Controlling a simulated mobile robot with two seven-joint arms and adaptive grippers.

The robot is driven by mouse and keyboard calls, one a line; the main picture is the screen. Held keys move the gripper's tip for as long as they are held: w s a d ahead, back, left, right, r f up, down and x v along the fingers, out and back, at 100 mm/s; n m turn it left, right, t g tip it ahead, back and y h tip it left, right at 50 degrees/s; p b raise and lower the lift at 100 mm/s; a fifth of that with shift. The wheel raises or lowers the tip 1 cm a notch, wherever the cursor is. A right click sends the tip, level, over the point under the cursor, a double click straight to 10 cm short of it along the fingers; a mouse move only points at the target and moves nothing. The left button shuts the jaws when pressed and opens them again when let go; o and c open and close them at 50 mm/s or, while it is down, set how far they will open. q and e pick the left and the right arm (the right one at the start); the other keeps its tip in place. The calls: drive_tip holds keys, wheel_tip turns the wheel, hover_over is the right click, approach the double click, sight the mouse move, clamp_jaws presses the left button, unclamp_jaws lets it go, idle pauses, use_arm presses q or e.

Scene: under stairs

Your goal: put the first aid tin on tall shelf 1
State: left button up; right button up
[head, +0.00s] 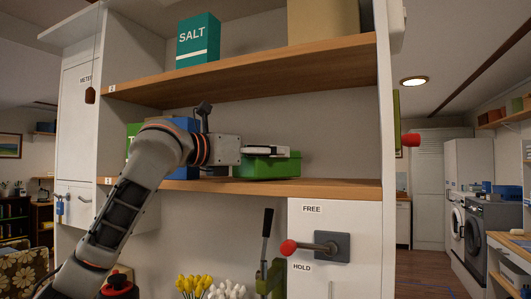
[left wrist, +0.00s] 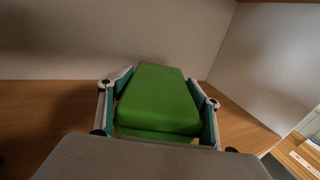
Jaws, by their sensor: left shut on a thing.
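The first aid tin, a green box (head: 268,167), is at the middle shelf (head: 330,188) of the tall white unit. Its underside looks on or very close to the shelf board; I cannot tell whether it touches. My left gripper (head: 268,152) is shut on it, reaching in from the left. In the left wrist view the green tin (left wrist: 158,100) sits lengthwise between the two fingers (left wrist: 158,115), with the wooden shelf (left wrist: 50,108) beneath and around it. The tin's lettering does not show. My right gripper is not in view.
A blue and green box (head: 180,127) stands left on the same shelf, partly behind my arm. A SALT box (head: 198,40) and a tan box (head: 322,18) stand on the upper shelf (head: 300,65). Below are a red-knobbed lever (head: 318,248) and flowers (head: 195,285).

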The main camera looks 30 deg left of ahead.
use_arm(q)
drive_tip(key=shift+f, duration=0.25)
drive_tip(key=o, duration=1.7)
drive_tip(key=shift+f, duration=0.1)
drive_tip(key=v, duration=1.2)
